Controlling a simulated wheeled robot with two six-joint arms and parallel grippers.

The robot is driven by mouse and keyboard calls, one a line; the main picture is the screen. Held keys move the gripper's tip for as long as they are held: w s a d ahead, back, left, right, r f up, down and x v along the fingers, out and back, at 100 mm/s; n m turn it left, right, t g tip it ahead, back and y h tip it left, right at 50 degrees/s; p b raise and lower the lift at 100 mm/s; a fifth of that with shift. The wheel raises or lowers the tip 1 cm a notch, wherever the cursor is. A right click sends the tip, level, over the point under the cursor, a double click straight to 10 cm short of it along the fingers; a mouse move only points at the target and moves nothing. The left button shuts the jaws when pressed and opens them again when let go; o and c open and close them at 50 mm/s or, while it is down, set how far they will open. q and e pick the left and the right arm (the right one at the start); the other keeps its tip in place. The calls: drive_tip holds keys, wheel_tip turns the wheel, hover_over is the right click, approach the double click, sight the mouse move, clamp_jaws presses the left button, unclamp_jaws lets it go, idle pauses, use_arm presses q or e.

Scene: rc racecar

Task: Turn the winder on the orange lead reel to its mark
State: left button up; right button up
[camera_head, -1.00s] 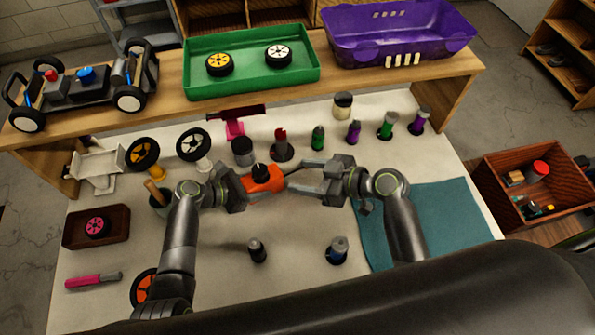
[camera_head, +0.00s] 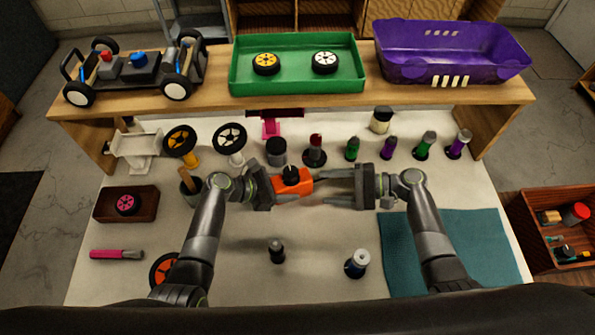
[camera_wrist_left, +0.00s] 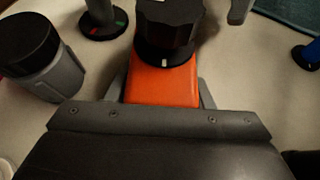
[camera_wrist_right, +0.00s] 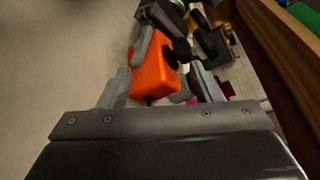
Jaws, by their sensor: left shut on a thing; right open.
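The orange lead reel (camera_head: 293,183) is above the middle of the table, with a black knob-like winder (camera_head: 290,172) on it. In the left wrist view the winder (camera_wrist_left: 167,30) shows a white mark at its lower edge, on the orange body (camera_wrist_left: 160,84). My left gripper (camera_head: 276,184) is shut on the reel from the left. My right gripper (camera_head: 318,186) is open to the right of the reel, its fingers pointing at it. In the right wrist view the reel (camera_wrist_right: 153,70) appears beyond and between the open fingers. The target mark cannot be made out.
Several upright bottles and tools stand behind the grippers, including a grey jar (camera_head: 276,152). A teal mat (camera_head: 455,250) lies at right. A shelf (camera_head: 200,105) runs along the back.

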sight(297, 172)
drive_tip(key=w+d+m+y, duration=0.3)
drive_tip(key=m, duration=0.8)
drive_tip(key=shift+g, duration=0.3)
drive_tip(key=a, duration=0.7)
drive_tip(key=w+a, duration=0.1)
drive_tip(key=a, duration=0.3)
drive_tip(key=shift+w+a+r, duration=0.1)
drive_tip(key=shift+a+r, duration=0.2)
drive_tip(key=shift+r, duration=0.1)
drive_tip(key=shift+c, duration=0.3)
drive_tip(key=c, duration=0.9)
drive_tip(key=shift+m+h, duration=0.3)
drive_tip(key=shift+c, duration=0.3)
